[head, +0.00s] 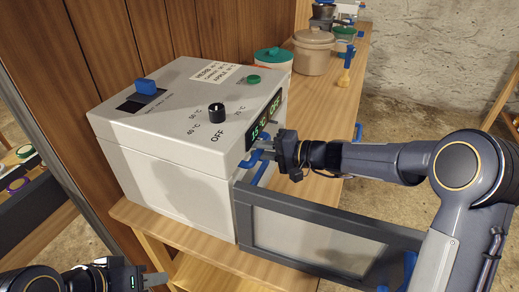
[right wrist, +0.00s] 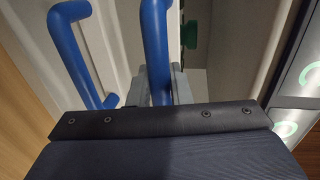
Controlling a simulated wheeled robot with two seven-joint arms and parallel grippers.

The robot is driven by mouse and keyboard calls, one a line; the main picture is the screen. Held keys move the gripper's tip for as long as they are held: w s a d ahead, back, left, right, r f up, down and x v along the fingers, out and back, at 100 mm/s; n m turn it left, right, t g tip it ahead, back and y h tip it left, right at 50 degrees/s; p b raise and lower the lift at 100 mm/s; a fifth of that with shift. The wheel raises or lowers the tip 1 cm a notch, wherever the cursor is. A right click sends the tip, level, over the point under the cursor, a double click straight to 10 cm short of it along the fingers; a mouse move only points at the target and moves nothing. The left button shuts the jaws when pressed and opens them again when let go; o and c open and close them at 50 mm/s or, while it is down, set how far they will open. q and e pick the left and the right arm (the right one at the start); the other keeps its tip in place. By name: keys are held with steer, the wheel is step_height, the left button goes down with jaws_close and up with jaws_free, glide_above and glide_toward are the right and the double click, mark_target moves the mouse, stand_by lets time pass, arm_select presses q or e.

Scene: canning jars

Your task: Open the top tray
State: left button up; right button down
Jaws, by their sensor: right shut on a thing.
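The white dehydrator-like box (head: 170,180) stands on a wooden bench, its grey-framed door (head: 320,235) swung open toward the right. Blue tray handles show at its front. In the right wrist view, my right gripper (right wrist: 158,85) is shut on the top tray's blue handle (right wrist: 155,35), the one nearer the green display (right wrist: 300,100). A lower blue handle (right wrist: 75,55) is beside it, untouched. In the head view, my right gripper (head: 262,150) is at the box front below the display and partly hides the handles. My left gripper (head: 150,280) is low at the left edge, away from the box; its jaw opening is unclear.
A beige pot (head: 313,52) and a red-and-green lidded container (head: 272,62) stand behind the box on the bench. A dark knob (head: 217,112) and a blue switch (head: 146,87) are on its top. The open door and my right arm fill the right front.

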steer(key=f+b+v, duration=0.2)
steer(key=b+v, duration=0.2)
steer(key=v, duration=0.8)
steer(key=d+f+b+v, duration=0.1)
steer(key=f+b+v, duration=0.2)
steer(key=v, duration=0.9)
steer(key=shift+s+d+b, duration=0.3)
steer(key=shift+s+b, duration=0.05)
steer(key=shift+s, duration=0.05)
steer(key=c, duration=1.4)
jaws_free()
steer(key=v, duration=0.7)
steer(key=shift+d, duration=0.4)
steer(key=shift+s+r, duration=0.1)
